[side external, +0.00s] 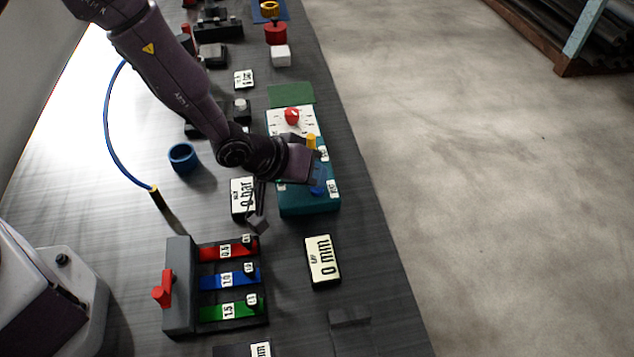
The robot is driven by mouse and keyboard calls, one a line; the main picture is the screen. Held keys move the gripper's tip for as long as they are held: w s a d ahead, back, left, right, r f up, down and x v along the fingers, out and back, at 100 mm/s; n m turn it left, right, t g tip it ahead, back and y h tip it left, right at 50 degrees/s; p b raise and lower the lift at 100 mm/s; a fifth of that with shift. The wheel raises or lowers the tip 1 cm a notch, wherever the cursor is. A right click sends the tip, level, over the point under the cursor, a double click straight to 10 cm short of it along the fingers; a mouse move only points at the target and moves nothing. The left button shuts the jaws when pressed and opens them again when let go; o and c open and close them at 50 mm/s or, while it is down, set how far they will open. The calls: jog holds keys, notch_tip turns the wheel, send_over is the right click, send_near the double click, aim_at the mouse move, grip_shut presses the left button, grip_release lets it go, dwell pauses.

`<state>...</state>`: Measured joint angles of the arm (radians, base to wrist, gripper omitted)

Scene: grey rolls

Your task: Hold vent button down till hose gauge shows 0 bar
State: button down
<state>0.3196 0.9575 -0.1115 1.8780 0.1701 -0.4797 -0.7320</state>
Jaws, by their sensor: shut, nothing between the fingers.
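A white display (241,198) reading "0 bar" lies left of the teal box, below my wrist. Its small label is too small to read, so I cannot tell for certain that it is the hose gauge. My gripper (258,217) appears shut and empty, its dark fingers pointing down just right of this display. A small grey block shows at the fingertips; I cannot tell whether it is the vent button or whether they touch. A blue hose (108,118) with a yellow-banded end curves down at the left.
The teal box (308,207) carries a red knob (292,115), a yellow peg and a blue part, partly hidden by my arm. A "0 mm" display (322,261), a rack with red, blue and green strips (231,281) and a blue ring (183,157) stand nearby. Bench shows clear between.

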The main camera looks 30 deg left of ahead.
dwell(0.7)
jog(key=shift+r, duration=0.9)
jog(key=shift+r, duration=2.55)
